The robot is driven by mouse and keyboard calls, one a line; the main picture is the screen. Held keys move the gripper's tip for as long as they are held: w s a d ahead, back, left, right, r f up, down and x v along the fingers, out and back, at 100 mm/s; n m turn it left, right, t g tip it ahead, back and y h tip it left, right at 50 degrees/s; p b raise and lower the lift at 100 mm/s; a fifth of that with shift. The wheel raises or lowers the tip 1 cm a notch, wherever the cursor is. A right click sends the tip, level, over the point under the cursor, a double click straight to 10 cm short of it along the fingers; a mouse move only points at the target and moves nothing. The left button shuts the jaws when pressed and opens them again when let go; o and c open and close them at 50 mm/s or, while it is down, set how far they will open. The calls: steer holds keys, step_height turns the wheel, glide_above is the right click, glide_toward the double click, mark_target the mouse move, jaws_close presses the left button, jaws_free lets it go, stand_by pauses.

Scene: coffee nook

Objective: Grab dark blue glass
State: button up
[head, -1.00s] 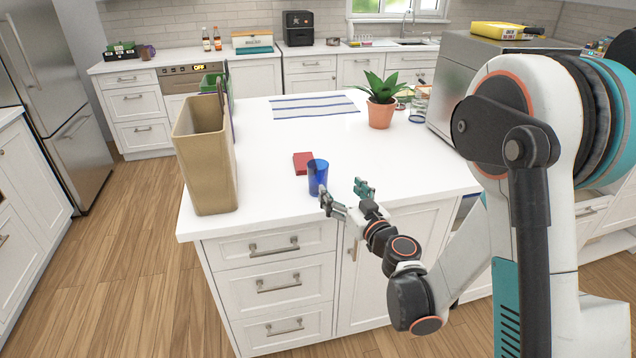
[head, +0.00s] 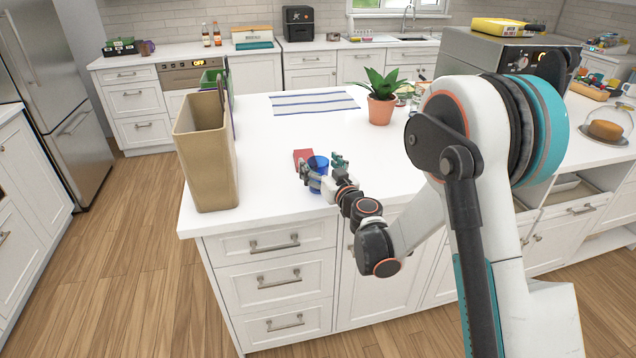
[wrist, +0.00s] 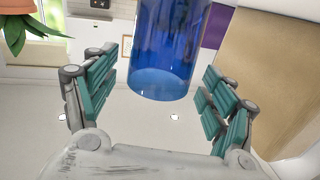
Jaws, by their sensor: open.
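The dark blue glass (head: 318,164) stands upright on the white island counter, near its front edge. In the wrist view the glass (wrist: 168,55) hangs in from the top of the picture, between the two teal-padded fingers. My gripper (head: 322,172) is open around the glass, one finger on its left and one on its right. In the wrist view my gripper (wrist: 160,98) shows gaps between each finger and the glass. The lower part of the glass is partly hidden by the gripper in the head view.
A red block (head: 303,156) lies just behind the glass. A tall tan bin (head: 203,160) stands to the left on the counter (head: 265,190). A potted plant (head: 381,108) and a striped cloth (head: 310,104) are farther back. The counter between them is clear.

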steer(key=shift+w+a, duration=0.25)
steer(key=shift+w, duration=0.3)
steer(key=c, duration=1.6)
steer(key=shift+c, duration=0.2)
